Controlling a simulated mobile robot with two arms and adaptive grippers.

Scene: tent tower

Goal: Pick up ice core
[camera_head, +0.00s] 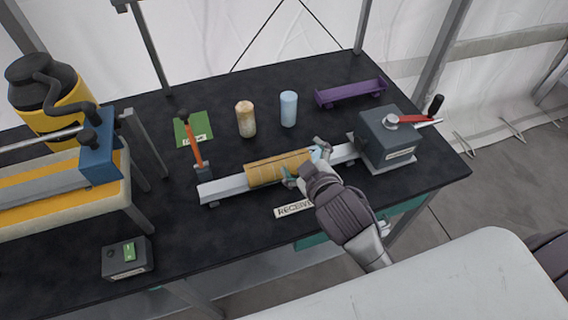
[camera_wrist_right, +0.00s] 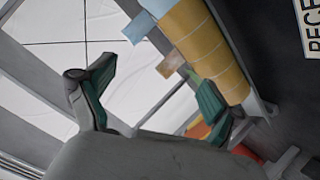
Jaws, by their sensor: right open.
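A pale blue upright cylinder (camera_head: 288,109), which looks like an ice core, stands at the back of the black table. A tan, mottled cylinder (camera_head: 245,120) stands upright to its left. A yellow-tan banded cylinder (camera_head: 272,169) lies along a pale rail; it also shows in the right wrist view (camera_wrist_right: 210,50). My right gripper (camera_head: 306,166) is open at the right end of this banded cylinder. A light blue bit shows between its fingers, but I cannot tell what it is. In the wrist view my right gripper's (camera_wrist_right: 155,95) fingers are spread. My left gripper is not in view.
The rail (camera_head: 222,190) runs to a grey box (camera_head: 388,139) with a red-armed crank. A purple tray (camera_head: 352,93) lies behind it. An orange lever (camera_head: 192,143) rises at the rail's left. A yellow drum machine (camera_head: 55,100) fills the left.

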